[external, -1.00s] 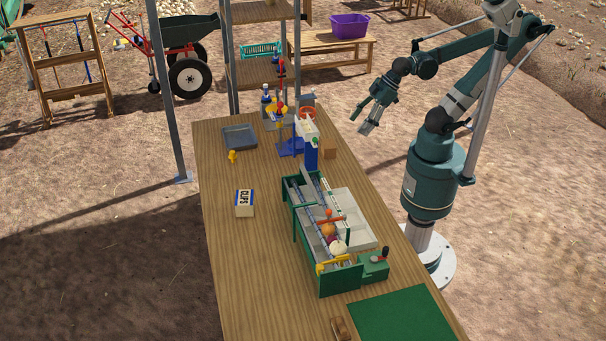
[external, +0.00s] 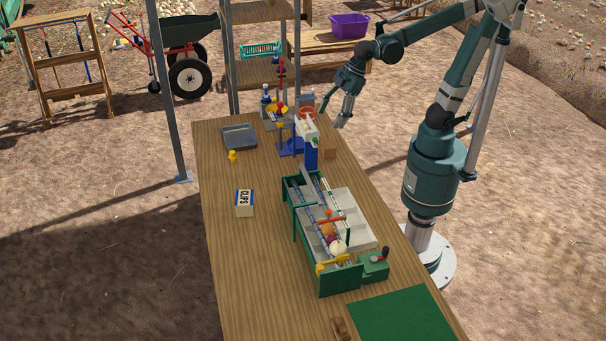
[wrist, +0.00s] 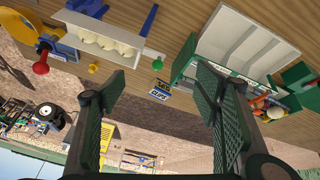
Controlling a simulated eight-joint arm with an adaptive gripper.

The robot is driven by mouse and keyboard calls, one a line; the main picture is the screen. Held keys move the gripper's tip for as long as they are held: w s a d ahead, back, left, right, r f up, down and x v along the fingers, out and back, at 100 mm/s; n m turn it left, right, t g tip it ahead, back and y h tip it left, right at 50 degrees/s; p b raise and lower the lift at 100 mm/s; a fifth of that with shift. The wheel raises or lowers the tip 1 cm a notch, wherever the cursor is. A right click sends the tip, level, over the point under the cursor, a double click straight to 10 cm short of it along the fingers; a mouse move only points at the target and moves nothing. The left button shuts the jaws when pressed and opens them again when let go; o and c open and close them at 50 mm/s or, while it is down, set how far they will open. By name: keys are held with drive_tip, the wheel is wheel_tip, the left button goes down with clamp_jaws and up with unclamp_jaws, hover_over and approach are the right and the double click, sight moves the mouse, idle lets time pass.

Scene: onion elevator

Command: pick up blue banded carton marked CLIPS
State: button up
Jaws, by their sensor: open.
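The carton marked CLIPS (external: 244,203), cream with blue bands, stands on the left part of the wooden table in the external view. In the wrist view the small carton (wrist: 160,91) shows between my fingers, far off. My gripper (external: 333,116) hangs beyond the table's back right edge, well apart from the carton. In the wrist view my gripper (wrist: 160,100) is open, with nothing between its fingers.
A green onion elevator (external: 325,240) stands right of the carton. A green mat (external: 402,315) lies at the front. Table around the carton is clear.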

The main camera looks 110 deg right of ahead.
drive_tip(key=w+a+n+g+p, duration=0.1)
drive_tip(key=w+a+n+p, duration=0.1)
drive_tip(key=w, duration=0.8)
drive_tip(key=n+g+p, duration=0.4)
drive_tip(key=n+p, duration=0.1)
drive_tip(key=n, duration=0.4)
hover_over(244, 197)
drive_tip(key=f, duration=1.9)
drive_tip(key=shift+s+f, duration=0.1)
drive_tip(key=shift+s, duration=0.25)
drive_tip(key=shift+w+a+f, duration=0.25)
drive_tip(key=shift+w+f, duration=0.05)
drive_tip(key=shift+f, duration=0.4)
drive_tip(key=shift+f, duration=1.25)
drive_tip(key=shift+d+f+b, duration=0.2)
drive_tip(key=shift+f+b, duration=0.3)
drive_tip(key=shift+f, duration=2.1)
